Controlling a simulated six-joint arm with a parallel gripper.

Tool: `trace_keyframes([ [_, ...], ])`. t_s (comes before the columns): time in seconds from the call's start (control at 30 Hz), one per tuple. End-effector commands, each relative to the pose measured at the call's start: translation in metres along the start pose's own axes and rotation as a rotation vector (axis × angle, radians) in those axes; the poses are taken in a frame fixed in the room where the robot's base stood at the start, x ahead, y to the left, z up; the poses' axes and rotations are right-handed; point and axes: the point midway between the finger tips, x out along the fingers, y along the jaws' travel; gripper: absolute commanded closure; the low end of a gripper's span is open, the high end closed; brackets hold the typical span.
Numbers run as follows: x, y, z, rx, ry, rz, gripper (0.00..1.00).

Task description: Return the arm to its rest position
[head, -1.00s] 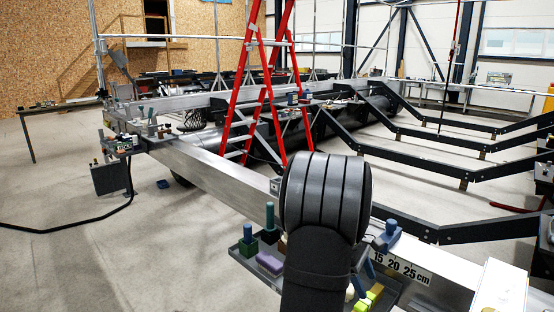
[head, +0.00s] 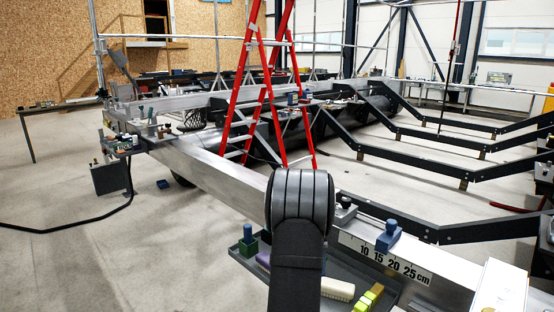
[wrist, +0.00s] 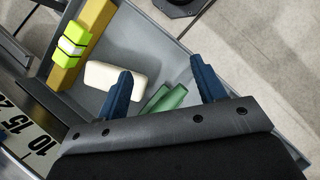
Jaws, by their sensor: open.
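My gripper (wrist: 165,88) shows in the wrist view with its two blue fingers apart and nothing between them that I can see held. It is above the grey tray (wrist: 155,27). A cream block (wrist: 104,75), a green piece (wrist: 165,100) and a yellow bar with a bright yellow-green block (wrist: 72,46) lie in the tray beyond the fingers. In the head view my dark arm stands in front of the metal beam and hides the gripper and part of the tray (head: 385,287).
A blue-topped block (head: 388,237) and a dark knobbed piece (head: 343,208) sit on the beam beside a centimetre scale (head: 385,262). A green-and-blue piece (head: 248,242) is at the tray's left. A red ladder (head: 262,90) stands behind. Open floor (head: 80,240) lies to the left.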

Motion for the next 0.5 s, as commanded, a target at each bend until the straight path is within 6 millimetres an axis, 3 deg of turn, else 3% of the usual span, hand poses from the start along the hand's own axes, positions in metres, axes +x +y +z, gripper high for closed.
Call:
trace_keyframes([
  [0.33, -0.007, -0.058, -0.023, 0.221, -0.017, -0.126, 0.37],
  [0.5, 0.006, -0.086, -0.027, 0.261, -0.026, -0.146, 0.37],
])
